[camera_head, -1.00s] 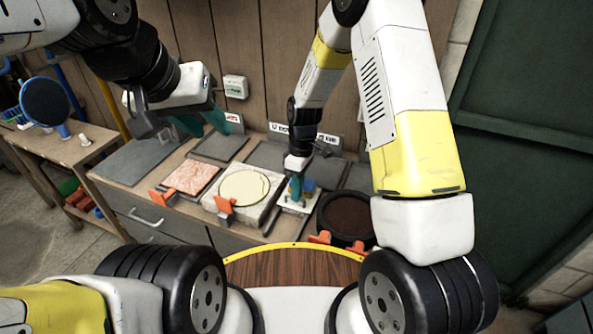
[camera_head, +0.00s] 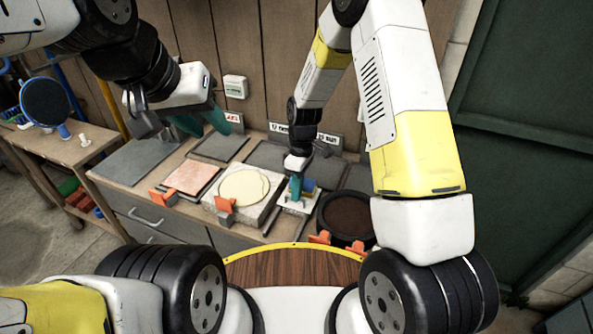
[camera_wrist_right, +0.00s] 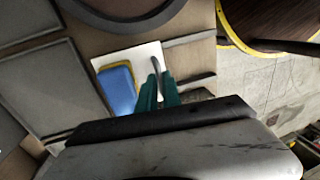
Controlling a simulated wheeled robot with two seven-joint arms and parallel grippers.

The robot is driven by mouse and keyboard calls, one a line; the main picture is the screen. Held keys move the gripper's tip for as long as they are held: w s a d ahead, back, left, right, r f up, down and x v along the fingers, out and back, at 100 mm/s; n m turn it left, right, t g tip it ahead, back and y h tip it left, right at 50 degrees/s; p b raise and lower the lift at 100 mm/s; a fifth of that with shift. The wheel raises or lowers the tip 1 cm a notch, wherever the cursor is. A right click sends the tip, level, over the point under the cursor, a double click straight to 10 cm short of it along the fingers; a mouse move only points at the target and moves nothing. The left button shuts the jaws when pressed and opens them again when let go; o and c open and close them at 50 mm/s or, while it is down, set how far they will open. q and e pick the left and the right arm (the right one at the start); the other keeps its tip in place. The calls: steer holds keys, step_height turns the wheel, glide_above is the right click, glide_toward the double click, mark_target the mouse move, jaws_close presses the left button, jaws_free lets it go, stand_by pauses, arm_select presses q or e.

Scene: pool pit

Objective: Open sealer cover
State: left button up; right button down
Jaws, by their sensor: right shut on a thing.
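My right gripper (camera_head: 296,190) reaches down to the bench. Its teal fingers, close together in the right wrist view (camera_wrist_right: 158,85), are shut on a thin dark curved piece (camera_wrist_right: 156,66) over a small white plate (camera_wrist_right: 140,57). A blue block with a yellow edge (camera_wrist_right: 118,90) lies on that plate beside the fingers. I cannot tell which thing is the sealer cover; the dark piece is mostly hidden by the fingers. My left gripper (camera_head: 203,122) hangs above the back of the bench, its teal fingers apart and empty.
A black round tub of brown material (camera_head: 347,215) stands right of the plate. A pale slab with a cream disc (camera_head: 243,187) and a pink slab (camera_head: 192,178) lie left. Orange clamps (camera_head: 224,207) stand at the front edge.

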steer(key=s+a, duration=0.1)
steer(key=s, duration=0.2)
steer(key=s+a, duration=0.1)
steer(key=s, duration=0.2)
steer(key=s+a, duration=0.2)
steer(key=s, duration=0.1)
steer(key=shift+s, duration=0.25)
steer(key=c, duration=1.5)
jaws_free()
steer(key=r, duration=0.2)
steer(key=w+r, duration=0.1)
steer(key=r, duration=0.4)
steer(key=shift+w+d+r, duration=0.2)
steer(key=shift+d+r, duration=0.05)
steer(key=shift+r, duration=0.1)
